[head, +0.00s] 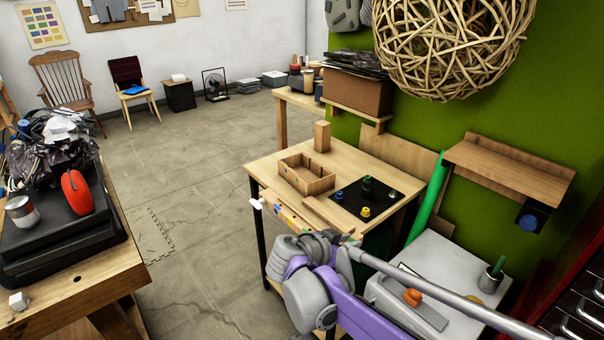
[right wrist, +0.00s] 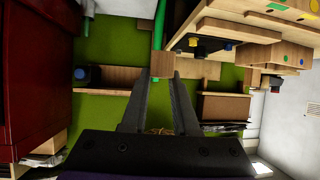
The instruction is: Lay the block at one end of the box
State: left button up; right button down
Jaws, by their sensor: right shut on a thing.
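The open wooden box (head: 318,187) stands on the wooden table, with coloured marks on its side. In the right wrist view, which is upside down, a dotted wooden side (right wrist: 275,52) shows at upper right. A wooden block (right wrist: 161,73) is between the fingertips of my right gripper (right wrist: 163,80); its full shape is hidden. In the head view my right gripper (head: 347,238) is small and partly covered by my arm, near the table's front right corner, apart from the box. Another upright wooden block (head: 321,136) stands behind the box. My left gripper is out of view.
A black mat (head: 348,202) with several coloured pegs lies right of the box. A flat wooden strip (head: 325,214) lies at the table's front. A green tube (head: 428,199) stands to the right. A shelf (head: 510,168) and cane ball (head: 450,45) hang on the green wall.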

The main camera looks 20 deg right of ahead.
aim_at(305, 174)
jog(key=i, duration=1.75)
